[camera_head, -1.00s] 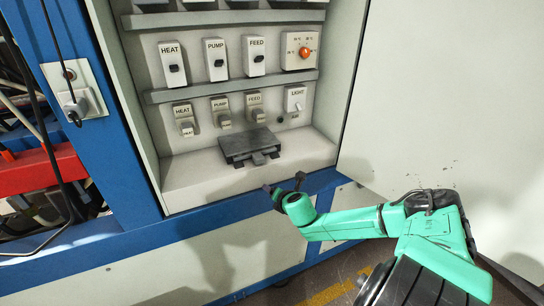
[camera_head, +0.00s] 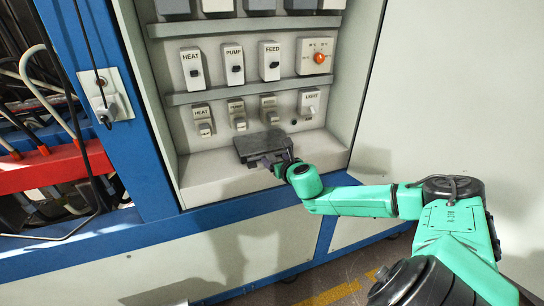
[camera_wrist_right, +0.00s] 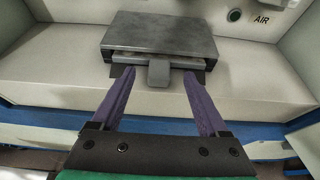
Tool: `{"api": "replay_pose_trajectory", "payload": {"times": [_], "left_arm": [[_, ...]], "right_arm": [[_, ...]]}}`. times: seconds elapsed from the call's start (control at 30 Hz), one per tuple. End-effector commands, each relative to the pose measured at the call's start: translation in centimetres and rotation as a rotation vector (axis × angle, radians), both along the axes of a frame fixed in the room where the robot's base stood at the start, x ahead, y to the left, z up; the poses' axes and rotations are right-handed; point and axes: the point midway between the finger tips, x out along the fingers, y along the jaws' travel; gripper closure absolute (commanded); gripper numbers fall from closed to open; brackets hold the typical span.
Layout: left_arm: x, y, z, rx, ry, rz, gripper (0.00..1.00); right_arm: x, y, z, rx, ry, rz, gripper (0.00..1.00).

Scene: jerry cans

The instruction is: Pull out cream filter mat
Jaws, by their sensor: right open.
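A flat dark grey box (camera_head: 256,146) sits on the ledge at the bottom of the control cabinet. In the right wrist view the box (camera_wrist_right: 160,36) has a slot along its front and a grey tab (camera_wrist_right: 159,73) sticking out of it. No cream mat can be made out in either view; the inside of the box is hidden. My right gripper (camera_wrist_right: 157,78) is open, its two purple fingers on either side of the tab, with gaps to it. In the head view the right gripper (camera_head: 279,162) is at the box's front right. My left gripper is out of view.
Labelled switches, such as HEAT (camera_head: 192,71), stand in rows above the box, with an orange knob (camera_head: 320,58) to the right. The open cabinet's white side panel (camera_head: 450,90) is at the right. A red bar (camera_head: 50,169) and cables are at the left.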

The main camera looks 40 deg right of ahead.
Motion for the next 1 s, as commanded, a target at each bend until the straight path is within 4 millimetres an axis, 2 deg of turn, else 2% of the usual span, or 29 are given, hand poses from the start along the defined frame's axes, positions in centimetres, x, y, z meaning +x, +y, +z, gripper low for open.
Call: {"api": "replay_pose_trajectory", "payload": {"times": [0.1,0.23,0.57,0.77,0.8,0.83,0.93,1.0], "left_arm": [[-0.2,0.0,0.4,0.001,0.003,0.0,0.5],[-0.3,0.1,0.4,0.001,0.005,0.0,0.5],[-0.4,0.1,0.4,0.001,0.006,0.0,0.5],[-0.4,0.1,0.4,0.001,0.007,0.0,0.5],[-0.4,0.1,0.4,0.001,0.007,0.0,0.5],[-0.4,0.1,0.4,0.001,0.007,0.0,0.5],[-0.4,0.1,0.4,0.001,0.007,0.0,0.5],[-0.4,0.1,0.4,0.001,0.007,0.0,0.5]], "right_arm": [[2.2,-0.7,-0.7,0.004,-0.005,-0.003,0.22],[3.8,-1.4,-1.6,0.002,-0.002,-0.003,0.22],[4.5,-1.6,-1.9,-0.002,0.001,0.001,0.22],[4.4,-1.6,-1.9,-0.002,0.001,0.0,0.95],[4.4,-1.6,-1.9,-0.002,0.001,0.0,1.0],[4.4,-1.6,-1.9,-0.002,0.001,0.0,0.62],[4.4,-1.6,-1.9,-0.002,0.001,0.0,1.0],[4.4,-1.6,-2.0,-0.002,0.001,0.0,1.0]]}}
